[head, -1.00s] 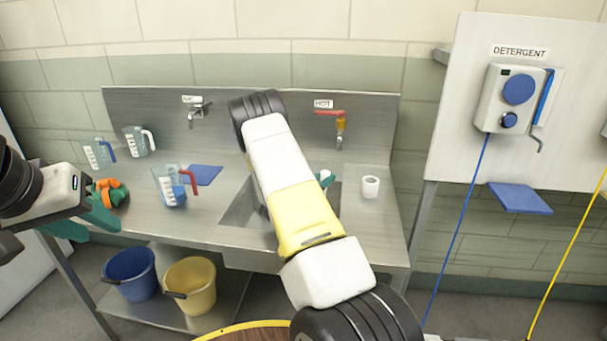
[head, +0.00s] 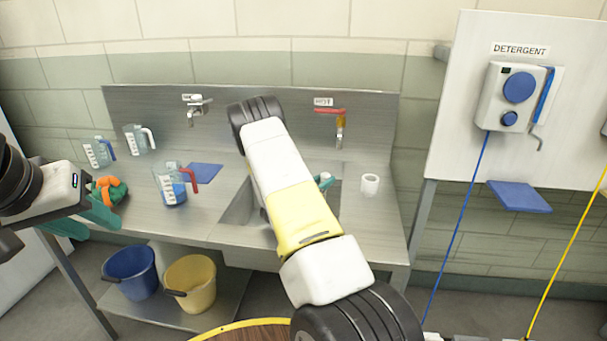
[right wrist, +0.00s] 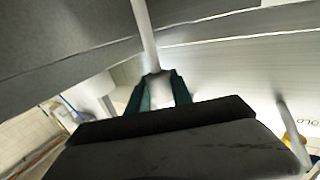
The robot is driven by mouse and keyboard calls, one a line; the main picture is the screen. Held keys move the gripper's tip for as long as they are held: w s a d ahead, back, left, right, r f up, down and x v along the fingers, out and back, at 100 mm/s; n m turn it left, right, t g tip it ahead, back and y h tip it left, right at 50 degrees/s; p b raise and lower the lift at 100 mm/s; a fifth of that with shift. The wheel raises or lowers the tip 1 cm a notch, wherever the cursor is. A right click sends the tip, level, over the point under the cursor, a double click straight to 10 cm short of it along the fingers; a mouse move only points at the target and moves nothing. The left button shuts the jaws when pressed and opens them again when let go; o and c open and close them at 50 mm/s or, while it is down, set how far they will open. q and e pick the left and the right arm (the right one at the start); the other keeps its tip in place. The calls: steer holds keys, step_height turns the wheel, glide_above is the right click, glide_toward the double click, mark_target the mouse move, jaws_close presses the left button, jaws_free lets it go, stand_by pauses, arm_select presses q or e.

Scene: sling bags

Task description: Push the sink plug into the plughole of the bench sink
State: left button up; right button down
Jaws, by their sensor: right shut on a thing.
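The bench sink (head: 237,213) is set in the steel bench, largely hidden behind my right arm. Its plughole does not show. My right gripper (right wrist: 158,84) has teal fingers closed around a pale piece, which I take to be the sink plug (right wrist: 145,35); a pale stem runs on past the fingertips. Its lower end is out of view. In the head view, only a little teal of this gripper (head: 326,181) shows over the basin. My left gripper (head: 100,222) is open and empty, in front of the bench's left part.
A white roll-like cup (head: 370,184) stands right of the sink. Measuring jugs (head: 170,185), a blue cloth (head: 204,174) and an orange and green item (head: 109,190) are on the left. The hot tap (head: 339,130) and cold tap (head: 197,110) overhang the back.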

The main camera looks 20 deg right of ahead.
steer(key=shift+f, duration=0.55)
steer(key=shift+s+f, duration=0.2)
steer(key=shift+f, duration=0.5)
steer(key=shift+a, duration=0.1)
steer(key=shift+w+r, duration=0.15)
steer(key=shift+r, duration=0.2)
steer(key=shift+a+r, duration=0.1)
steer(key=shift+r, duration=0.8)
steer(key=shift+d, duration=0.2)
stand_by(0.4)
steer(key=shift+f, duration=0.85)
